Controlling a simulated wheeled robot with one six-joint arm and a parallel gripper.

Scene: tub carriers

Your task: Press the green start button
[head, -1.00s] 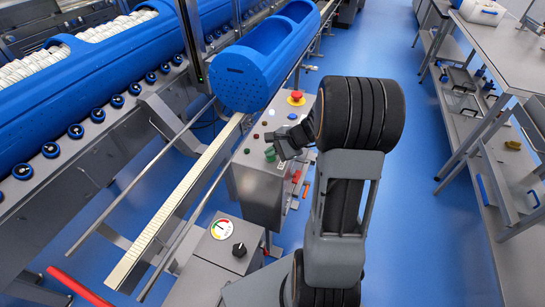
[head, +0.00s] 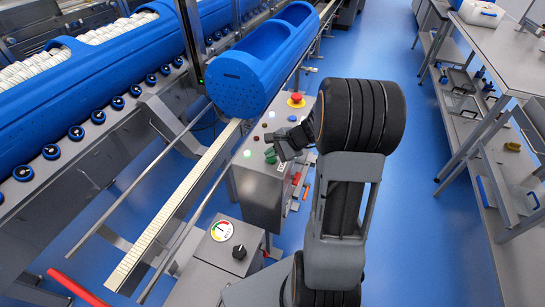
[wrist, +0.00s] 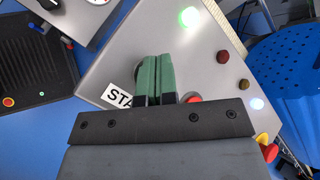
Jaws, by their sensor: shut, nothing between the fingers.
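My gripper (head: 272,157) is shut with nothing between its fingers. It points down at the sloped top of the grey control box (head: 261,170). In the wrist view the two green fingers (wrist: 155,78) lie side by side over the grey panel (wrist: 118,68). A white label (wrist: 117,97) reading "STA" is partly covered beside them. I cannot make out the green start button apart from the green fingertips; the fingers seem to hide it. Whether the tips touch the panel cannot be told. A red button (wrist: 194,98) shows just right of the fingers.
A red emergency stop (head: 296,98) on yellow stands at the panel's far end. A lit green lamp (wrist: 190,17) and a dark red button (wrist: 222,57) are on the panel. A blue tub (head: 241,82) lies behind the box. Blue floor on the right is open.

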